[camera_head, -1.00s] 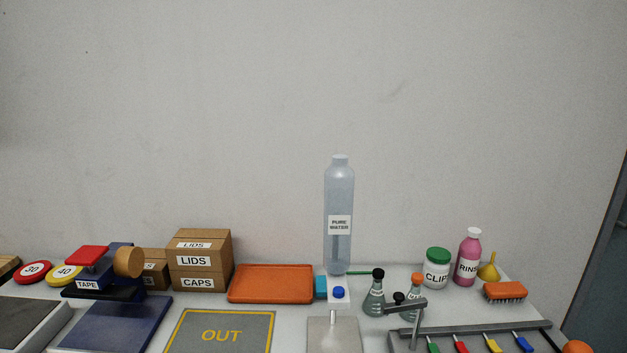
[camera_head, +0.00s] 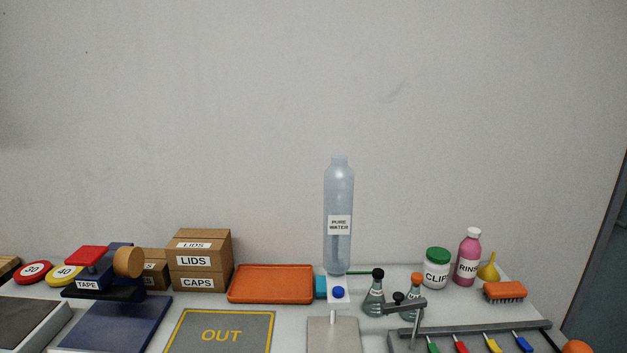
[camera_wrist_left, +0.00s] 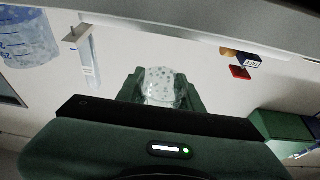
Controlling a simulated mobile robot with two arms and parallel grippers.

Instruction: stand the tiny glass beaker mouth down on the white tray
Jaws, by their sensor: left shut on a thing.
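In the left wrist view my left gripper (camera_wrist_left: 161,92) is shut on the tiny glass beaker (camera_wrist_left: 160,84). The beaker is clear and speckled with droplets, and sits between the dark green fingers. Which way its mouth points I cannot tell. Neither gripper shows in the head view. I cannot make out the white tray for certain in either view.
The head view shows an orange tray (camera_head: 270,284), an OUT mat (camera_head: 221,336), a water bottle (camera_head: 339,240), flasks (camera_head: 374,297) and boxes (camera_head: 200,262) along the wall. A large marked vessel (camera_wrist_left: 27,38) and a green box (camera_wrist_left: 283,133) flank the gripper in the wrist view.

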